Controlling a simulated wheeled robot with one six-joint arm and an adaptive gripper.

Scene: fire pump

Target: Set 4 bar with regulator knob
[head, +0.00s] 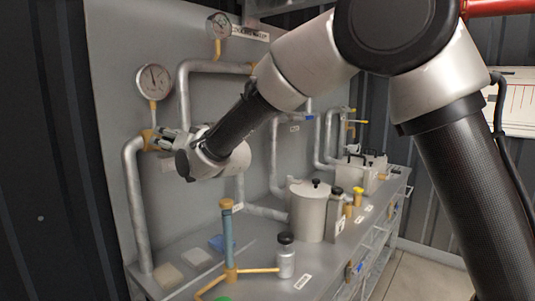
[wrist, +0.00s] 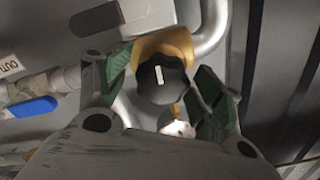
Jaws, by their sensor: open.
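The regulator knob (wrist: 161,79) is black with a white mark on its face, set on a brass body (wrist: 172,46) in the wrist view. My gripper (wrist: 160,84) is open, with its green-padded fingers on either side of the knob. Contact with the knob cannot be told. In the head view my gripper (head: 165,139) is at the brass fitting (head: 149,140) on the left pipe, and hides the knob there. A round gauge (head: 153,80) stands just above the fitting. Its needle points roughly upward, but the scale is too small to read.
A second gauge (head: 219,26) is higher on the grey panel (head: 115,65). A blue-handled valve (wrist: 34,107) is left of my fingers in the wrist view. The bench below holds a lidded canister (head: 308,212), a dark-capped jar (head: 286,260) and a blue column (head: 228,242).

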